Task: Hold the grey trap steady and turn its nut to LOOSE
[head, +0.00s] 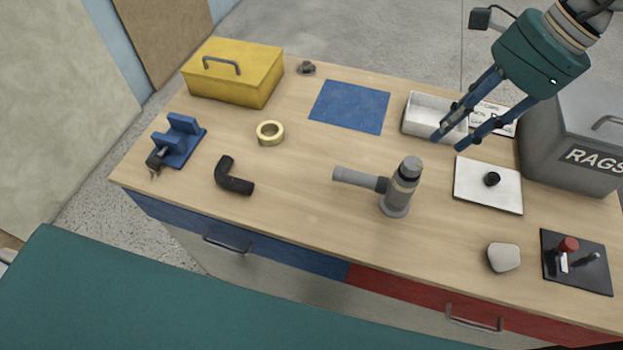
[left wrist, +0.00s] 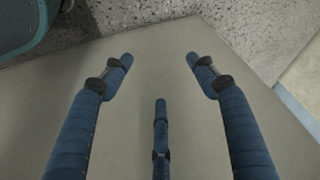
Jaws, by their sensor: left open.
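The grey trap (head: 396,206) stands upright on the workbench right of centre in the head view, with a side pipe (head: 355,177) reaching left. A tan-and-dark ring sits near its top and a dark collar joins the side pipe; I cannot tell which is the nut, and no LOOSE mark is readable. My right gripper (head: 450,142) is open and empty, above and behind the trap near the white tray, apart from the trap. My left gripper (left wrist: 159,58) is open and empty in the left wrist view; the head view does not show it. The trap is not in the wrist view.
Near the trap are a black elbow (head: 235,177), a tape ring (head: 270,132), a white plate (head: 488,187), a grey stone-like piece (head: 503,257) and a black switch board (head: 590,275). A RAGS bin (head: 560,140) stands right, a yellow toolbox (head: 236,84) back left. The bench front middle is clear.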

